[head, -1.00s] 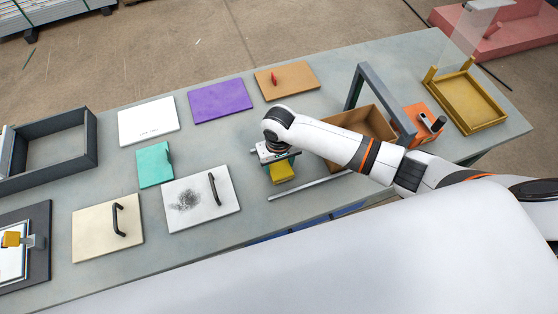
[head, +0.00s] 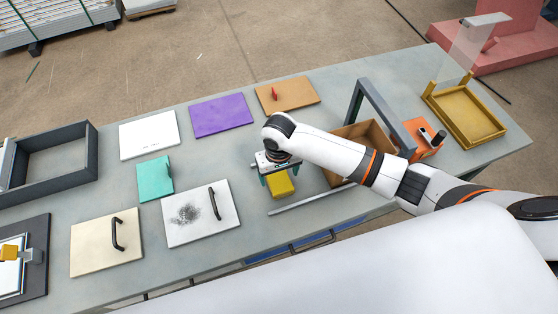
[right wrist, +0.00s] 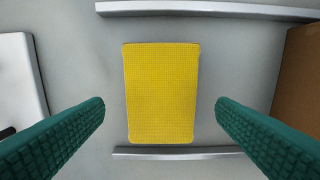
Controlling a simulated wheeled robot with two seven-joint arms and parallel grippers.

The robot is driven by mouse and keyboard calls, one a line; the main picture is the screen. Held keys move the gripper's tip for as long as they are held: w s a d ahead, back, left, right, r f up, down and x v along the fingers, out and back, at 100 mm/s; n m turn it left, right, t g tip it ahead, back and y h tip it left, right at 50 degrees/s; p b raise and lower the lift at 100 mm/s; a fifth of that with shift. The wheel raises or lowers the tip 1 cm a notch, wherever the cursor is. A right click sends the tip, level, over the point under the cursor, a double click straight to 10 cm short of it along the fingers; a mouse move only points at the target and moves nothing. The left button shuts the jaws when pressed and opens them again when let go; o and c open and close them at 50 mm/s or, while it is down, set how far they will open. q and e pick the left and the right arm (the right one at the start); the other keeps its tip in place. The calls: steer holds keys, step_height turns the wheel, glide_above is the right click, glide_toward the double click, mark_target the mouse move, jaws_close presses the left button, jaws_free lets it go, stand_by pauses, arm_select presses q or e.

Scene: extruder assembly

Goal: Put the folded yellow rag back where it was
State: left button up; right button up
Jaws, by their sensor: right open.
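The folded yellow rag (head: 281,184) lies flat on the grey table, just under my right gripper (head: 274,180). In the right wrist view the rag (right wrist: 161,93) is an upright rectangle between two thin metal strips. My right gripper (right wrist: 160,108) is open, with a green finger on each side of the rag and clear table between each finger and it. The gripper's body hides part of the rag in the head view. My left gripper is not in view.
The front metal strip (head: 312,200) lies near the table edge. A brown box (head: 345,178) stands close on the right, under a grey frame (head: 381,118). A white panel with a black smudge (head: 202,232) lies on the left. A teal block (head: 154,179) is beyond it.

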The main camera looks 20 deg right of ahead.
mark_target(279, 180)
step_height(279, 180, up, 10)
steer(key=shift+f, duration=0.2)
steer(key=shift+f, duration=0.1)
stand_by(0.5)
